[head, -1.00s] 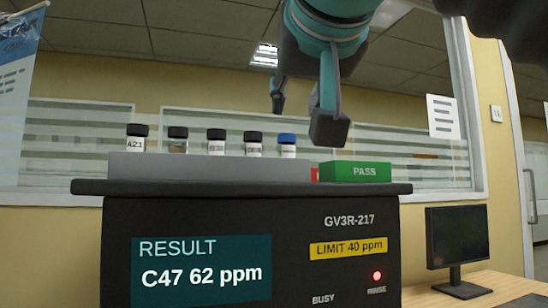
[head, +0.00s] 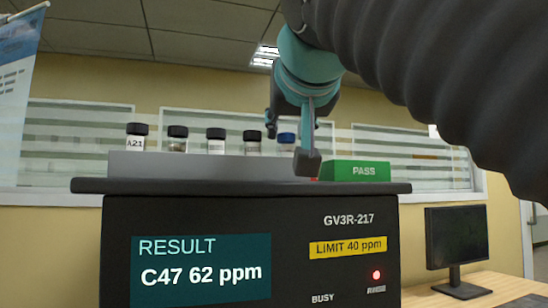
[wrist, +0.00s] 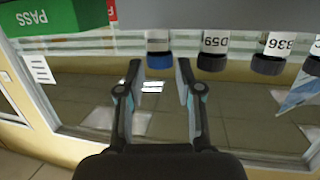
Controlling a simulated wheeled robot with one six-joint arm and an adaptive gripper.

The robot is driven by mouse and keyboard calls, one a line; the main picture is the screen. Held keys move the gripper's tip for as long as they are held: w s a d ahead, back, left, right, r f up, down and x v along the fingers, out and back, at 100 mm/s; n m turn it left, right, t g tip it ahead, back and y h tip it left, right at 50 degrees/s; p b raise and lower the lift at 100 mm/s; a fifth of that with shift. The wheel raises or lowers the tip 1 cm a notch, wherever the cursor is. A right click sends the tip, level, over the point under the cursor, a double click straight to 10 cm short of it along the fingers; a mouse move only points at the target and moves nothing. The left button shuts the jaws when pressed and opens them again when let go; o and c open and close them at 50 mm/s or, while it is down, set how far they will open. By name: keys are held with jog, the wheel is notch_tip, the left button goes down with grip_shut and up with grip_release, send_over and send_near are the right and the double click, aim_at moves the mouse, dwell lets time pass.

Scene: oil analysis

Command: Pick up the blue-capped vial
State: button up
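The blue-capped vial (head: 286,138) stands at the right end of a row of vials in a grey rack (head: 210,167) on top of the analyser. In the wrist view, which is upside down, its blue cap (wrist: 160,61) lies between the two finger ends in the picture. My gripper (head: 290,146) is open and empty, with one finger partly in front of the vial in the head view. The wrist view shows my gripper (wrist: 161,72) with a gap on both sides of the cap. I cannot tell how far the fingers reach around the vial.
Several black-capped vials, such as the A21 vial (head: 137,137) and the D59 vial (wrist: 212,58), stand in the same row. A green PASS block (head: 355,171) sits right of the rack, with something red beside it. The analyser (head: 240,240) reads C47 62 ppm. A monitor (head: 457,240) stands at right.

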aim_at(286, 134)
jog(key=shift+x, duration=1.6)
jog(key=shift+f, duration=0.15)
grip_shut()
jog(key=shift+r, duration=0.45)
notch_tip(286, 134, up, 3)
jog(key=shift+r+p, duration=0.1)
jog(key=shift+p, duration=1)
jog(key=s+d+r+p, duration=0.3)
jog(key=d+r, duration=0.4)
jog(key=d, duration=0.3)
jog(key=shift+s+d, duration=0.4)
jog(key=shift+s, duration=0.4)
